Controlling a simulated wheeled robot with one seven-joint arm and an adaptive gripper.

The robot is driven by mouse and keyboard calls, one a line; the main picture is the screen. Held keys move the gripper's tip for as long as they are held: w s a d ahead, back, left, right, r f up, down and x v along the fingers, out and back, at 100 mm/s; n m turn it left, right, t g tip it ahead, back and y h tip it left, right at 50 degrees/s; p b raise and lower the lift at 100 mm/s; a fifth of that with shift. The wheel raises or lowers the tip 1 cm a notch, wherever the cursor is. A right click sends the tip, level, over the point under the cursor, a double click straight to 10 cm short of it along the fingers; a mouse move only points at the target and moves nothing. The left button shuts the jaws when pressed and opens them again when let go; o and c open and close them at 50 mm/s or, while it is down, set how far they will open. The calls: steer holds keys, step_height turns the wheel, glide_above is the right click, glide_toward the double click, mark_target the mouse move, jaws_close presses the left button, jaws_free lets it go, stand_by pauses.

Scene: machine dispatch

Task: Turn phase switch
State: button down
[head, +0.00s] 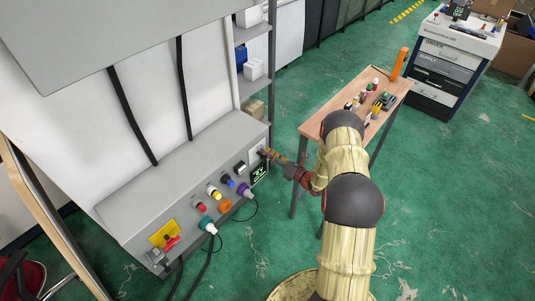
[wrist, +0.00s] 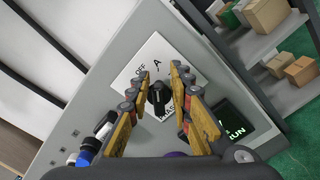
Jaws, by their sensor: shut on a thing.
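The phase switch (wrist: 159,97) is a black knob on a white plate (wrist: 147,57) marked "OFF" and "A", with more lettering partly hidden by the fingers. Its pointer end is toward the "A" side. My gripper (wrist: 160,84) has its yellow and black fingers on either side of the knob and is shut on it. In the head view my gripper (head: 268,154) reaches the right end of the grey machine panel, and the knob is hidden behind the fingers there. The white plate (head: 256,149) shows just beside them.
A dark display reading "RUN" (wrist: 231,123) is close beside the plate. Coloured plugs and buttons (head: 214,191) line the panel to the left, with cables hanging below. A shelf (wrist: 268,40) with boxes stands beyond the panel. A small wooden table (head: 345,89) stands behind my arm.

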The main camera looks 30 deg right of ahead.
steer(key=shift+s+a, duration=0.1)
steer(key=shift+a, duration=0.15)
steer(key=c, duration=1.9)
jaws_free()
steer(key=shift+a, duration=0.1)
steer(key=v, duration=1.2)
